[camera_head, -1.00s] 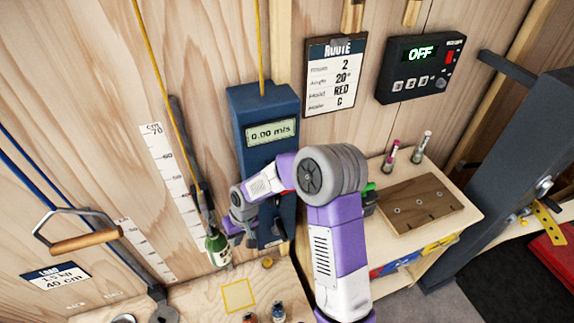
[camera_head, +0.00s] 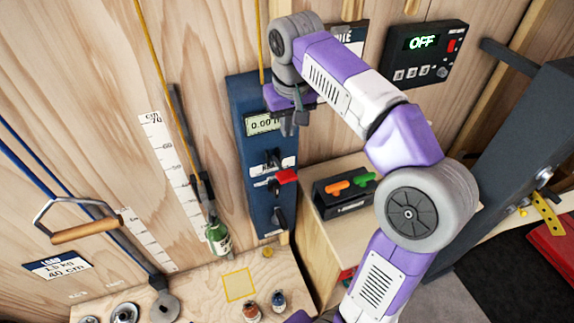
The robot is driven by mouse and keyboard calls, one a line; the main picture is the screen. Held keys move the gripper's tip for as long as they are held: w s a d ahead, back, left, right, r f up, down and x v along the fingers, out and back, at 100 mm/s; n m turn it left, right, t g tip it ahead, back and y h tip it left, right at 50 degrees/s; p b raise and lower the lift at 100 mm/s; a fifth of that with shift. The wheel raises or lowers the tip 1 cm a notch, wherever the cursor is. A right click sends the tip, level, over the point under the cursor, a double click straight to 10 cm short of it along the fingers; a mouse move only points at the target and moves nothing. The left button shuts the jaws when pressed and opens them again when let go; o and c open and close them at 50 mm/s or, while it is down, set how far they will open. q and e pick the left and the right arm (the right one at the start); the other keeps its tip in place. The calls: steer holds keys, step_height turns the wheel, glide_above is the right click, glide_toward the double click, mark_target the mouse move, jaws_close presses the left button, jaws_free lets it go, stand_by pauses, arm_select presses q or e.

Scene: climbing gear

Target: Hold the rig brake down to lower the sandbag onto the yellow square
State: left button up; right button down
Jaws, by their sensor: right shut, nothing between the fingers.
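The blue rig box (camera_head: 240,160) stands against the wooden wall with a yellow rope at its top. Its speed display is partly covered by my right gripper (camera_head: 293,130), which is shut and empty in front of it. Below the gripper, a lever with a red handle (camera_head: 287,176) sticks out from the box, clear of the fingers; its label is too small to read. The green sandbag (camera_head: 218,240) hangs on the yellow rope at the left of the box, above the bench. The yellow square (camera_head: 239,285) is an empty outline on the bench top. My left gripper is not in view.
Small bottles (camera_head: 279,300) stand beside the square. A black tray (camera_head: 345,194) with orange and green pieces sits on the cabinet at right. A wooden-handled bar (camera_head: 85,231) hangs at left. A control panel reading OFF (camera_head: 423,47) is on the wall.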

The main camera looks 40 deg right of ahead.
steer(key=b, duration=0.2)
glide_above(286, 174)
step_height(286, 174, down, 12)
steer(key=shift+s+f, duration=0.1)
steer(key=shift+s, duration=0.05)
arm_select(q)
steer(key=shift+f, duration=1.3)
arm_select(e)
steer(key=shift+s+a+f, duration=0.1)
steer(key=shift+s+f, duration=0.15)
steer(key=shift+f, duration=0.55)
arm_select(q)
steer(key=shift+b, duration=0.35)
